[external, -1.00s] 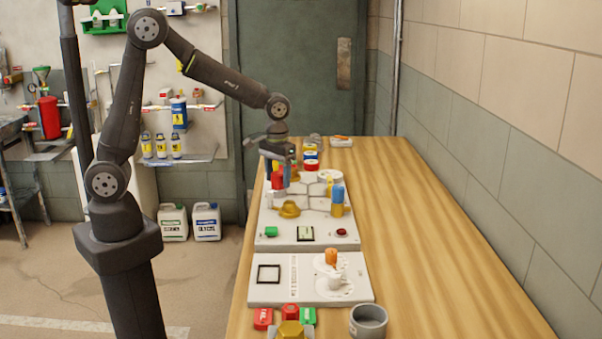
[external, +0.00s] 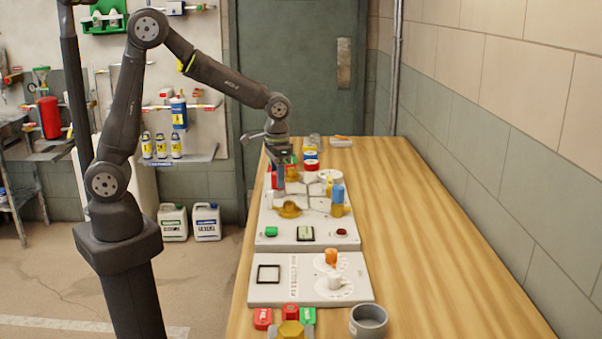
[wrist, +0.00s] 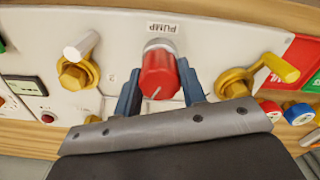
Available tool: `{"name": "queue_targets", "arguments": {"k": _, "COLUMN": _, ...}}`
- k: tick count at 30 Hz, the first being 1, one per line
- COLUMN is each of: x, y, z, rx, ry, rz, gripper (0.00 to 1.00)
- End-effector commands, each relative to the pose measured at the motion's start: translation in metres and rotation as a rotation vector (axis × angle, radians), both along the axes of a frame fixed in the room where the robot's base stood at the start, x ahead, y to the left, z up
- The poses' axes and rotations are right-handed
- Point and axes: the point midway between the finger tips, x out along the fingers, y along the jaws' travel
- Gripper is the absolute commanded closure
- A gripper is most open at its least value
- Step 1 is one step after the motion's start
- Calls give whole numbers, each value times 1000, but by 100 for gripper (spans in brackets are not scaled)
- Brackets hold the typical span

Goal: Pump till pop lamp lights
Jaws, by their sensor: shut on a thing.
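The red pump knob (wrist: 158,76) stands out from the white panel (wrist: 110,25) under a PUMP label (wrist: 163,28) in the wrist view. My gripper (wrist: 159,88) has its blue fingers on either side of the knob and is shut on it. In the external view my gripper (external: 279,178) points down at the far-left part of the panel, and partly hides the knob. A small dark red round piece (external: 341,232) sits at the panel's near right; I cannot tell whether it is a lamp or lit.
Brass valves with handles flank the knob, one left (wrist: 76,72) and one right (wrist: 237,82). A blue-topped cylinder (external: 337,194) stands on the panel's right. A second white board (external: 310,292) and a grey cup (external: 368,321) lie nearer. The table's right side is clear.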

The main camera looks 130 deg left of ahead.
Motion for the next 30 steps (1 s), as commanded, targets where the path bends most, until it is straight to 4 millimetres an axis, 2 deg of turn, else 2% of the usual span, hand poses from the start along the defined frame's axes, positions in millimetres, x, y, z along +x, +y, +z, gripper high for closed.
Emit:
{"name": "queue_targets", "arguments": {"k": 8, "x": 0, "y": 0, "z": 1, "rx": 1, "ry": 0, "rz": -2, "gripper": 85}}
{"name": "queue_targets", "arguments": {"k": 9, "x": 0, "y": 0, "z": 1, "rx": 1, "ry": 0, "rz": -2, "gripper": 57}}
{"name": "queue_targets", "arguments": {"k": 12, "x": 0, "y": 0, "z": 1, "rx": 1, "ry": 0, "rz": -1, "gripper": 40}}
{"name": "queue_targets", "arguments": {"k": 23, "x": 0, "y": 0, "z": 6, "rx": 1, "ry": 0, "rz": 0, "gripper": 40}}
{"name": "queue_targets", "arguments": {"k": 26, "x": 1, "y": 1, "z": 19, "rx": 4, "ry": -3, "rz": 0, "gripper": 40}}
{"name": "queue_targets", "arguments": {"k": 30, "x": 1, "y": 1, "z": 50, "rx": 6, "ry": -4, "rz": 0, "gripper": 40}}
